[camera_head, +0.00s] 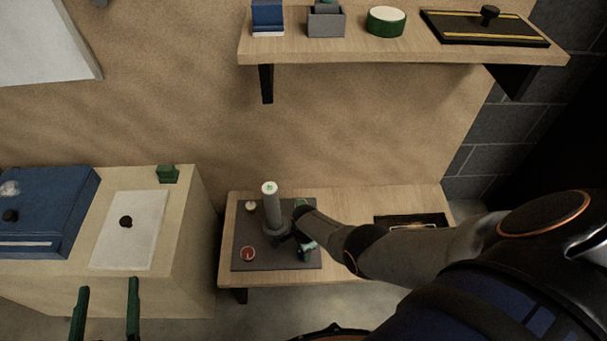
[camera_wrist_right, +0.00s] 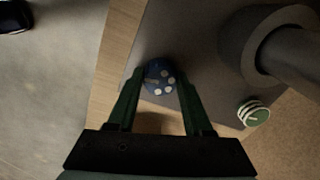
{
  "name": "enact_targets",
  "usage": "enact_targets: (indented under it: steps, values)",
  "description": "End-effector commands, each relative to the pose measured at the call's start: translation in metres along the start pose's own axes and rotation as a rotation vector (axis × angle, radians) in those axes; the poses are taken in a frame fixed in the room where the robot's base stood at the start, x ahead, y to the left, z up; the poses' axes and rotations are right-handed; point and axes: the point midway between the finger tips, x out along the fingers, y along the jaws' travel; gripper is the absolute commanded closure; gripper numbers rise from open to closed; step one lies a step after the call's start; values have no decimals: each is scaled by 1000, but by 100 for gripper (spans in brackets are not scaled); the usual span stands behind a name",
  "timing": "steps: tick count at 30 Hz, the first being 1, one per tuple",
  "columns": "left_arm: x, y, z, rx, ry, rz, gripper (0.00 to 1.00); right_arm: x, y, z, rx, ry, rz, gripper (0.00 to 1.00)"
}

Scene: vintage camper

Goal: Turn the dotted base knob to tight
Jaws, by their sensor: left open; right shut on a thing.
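The dotted base knob (camera_wrist_right: 159,77) is blue with white dots and sits on the dark grey base plate (camera_wrist_right: 190,50). My right gripper (camera_wrist_right: 159,88) is shut on this knob, one green finger on each side. In the head view my right wrist and gripper (camera_head: 302,245) reach down at the right side of the base plate (camera_head: 262,262) and hide the dotted knob. A grey post (camera_head: 272,210) stands on the plate. My left gripper (camera_head: 106,300) is open and empty at the lower left, in front of the cream cabinet.
The plate also carries a red knob (camera_head: 248,253), a cream knob (camera_head: 250,206) and a green striped knob (camera_wrist_right: 253,113). A dark tray (camera_head: 380,219) lies to the right. A wooden shelf (camera_head: 330,49) with several items hangs above. A blue box (camera_head: 50,205) sits left.

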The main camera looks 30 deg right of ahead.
Motion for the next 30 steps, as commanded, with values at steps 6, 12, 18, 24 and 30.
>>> enact_targets:
  steps: [6, 12, 18, 24, 30]
  values:
    - [0, 0, 0, 0, 1, 0, 16, 0, 0, -1, 13, 3, 0, 100]
    - [0, 0, 0, 0, 1, 0, 16, 0, 0, -1, 12, 3, 0, 100]
    - [0, 0, 0, 0, 2, 0, 16, 0, 0, -1, 11, 3, 0, 34]
    - [0, 0, -1, 0, 3, 0, 16, 0, 0, -1, 11, 2, 0, 19]
    - [0, 0, -1, -1, 3, 0, 16, 0, 0, 0, 11, 1, 0, 19]
